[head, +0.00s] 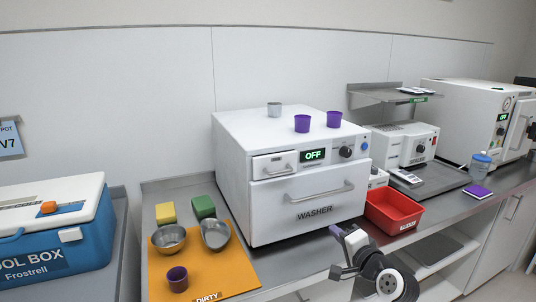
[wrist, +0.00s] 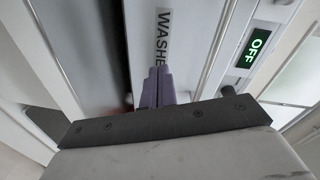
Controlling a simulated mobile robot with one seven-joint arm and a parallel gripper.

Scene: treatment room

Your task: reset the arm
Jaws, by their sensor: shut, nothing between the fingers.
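My gripper (head: 334,232) is in front of the washer's lower right, near the counter's front edge in the head view. Its two purple fingers (wrist: 157,88) are pressed together in the wrist view, with nothing between them. The white washer (head: 262,209) stands behind it with its drawer and door closed and its display reading OFF. In the wrist view the washer front (wrist: 200,45) appears turned on its side behind the fingers. I cannot tell exactly how far my gripper is from the washer.
A red bin (head: 393,212) sits right of the washer. A blue cool box (head: 75,245) is far left.

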